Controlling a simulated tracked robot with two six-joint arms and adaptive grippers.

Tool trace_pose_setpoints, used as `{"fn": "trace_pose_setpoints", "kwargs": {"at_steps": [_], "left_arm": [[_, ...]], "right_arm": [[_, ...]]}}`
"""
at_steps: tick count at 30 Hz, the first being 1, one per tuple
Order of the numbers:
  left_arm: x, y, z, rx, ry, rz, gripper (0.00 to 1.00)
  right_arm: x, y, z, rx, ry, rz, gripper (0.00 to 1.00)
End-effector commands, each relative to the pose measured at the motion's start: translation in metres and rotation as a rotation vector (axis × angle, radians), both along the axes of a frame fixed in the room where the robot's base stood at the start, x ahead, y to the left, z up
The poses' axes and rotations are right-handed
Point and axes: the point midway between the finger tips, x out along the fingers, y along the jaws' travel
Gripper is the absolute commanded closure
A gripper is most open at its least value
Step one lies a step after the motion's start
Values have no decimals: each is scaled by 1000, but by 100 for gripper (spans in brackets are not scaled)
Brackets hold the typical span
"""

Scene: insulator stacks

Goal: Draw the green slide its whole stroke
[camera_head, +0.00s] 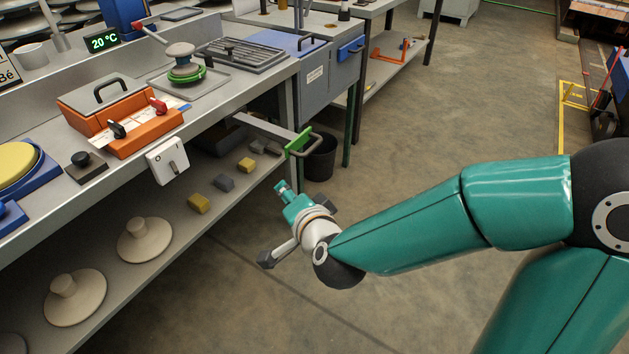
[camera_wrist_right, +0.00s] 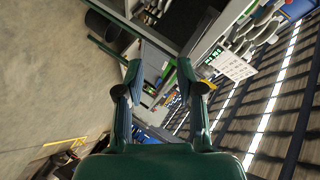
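The green slide (camera_head: 297,141) is a bright green end plate with a grey handle loop. It sits on the end of a flat grey bar that sticks out from under the bench edge. My right gripper (camera_head: 282,187) is just below and to the left of the slide in the head view, apart from its handle in the picture; the depth gap is hard to judge. In the right wrist view my right gripper (camera_wrist_right: 159,67) has its two fingers spread with nothing held between them. The slide cannot be made out surely there. My left gripper is in neither view.
The bench carries an orange box (camera_head: 125,120), a grey grated tray (camera_head: 245,54) and a white switch plate (camera_head: 167,160) on its front edge. A dark bin (camera_head: 320,160) stands behind the slide. Several blocks and beige discs lie on the lower shelf (camera_head: 190,225). The floor at right is open.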

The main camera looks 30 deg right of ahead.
Motion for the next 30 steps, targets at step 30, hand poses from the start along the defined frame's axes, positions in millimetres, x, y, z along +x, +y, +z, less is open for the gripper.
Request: {"fn": "trace_pose_setpoints", "kwargs": {"at_steps": [30], "left_arm": [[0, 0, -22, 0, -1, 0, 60]], "right_arm": [[-3, -74, 26, 251, -337, -296, 63]]}}
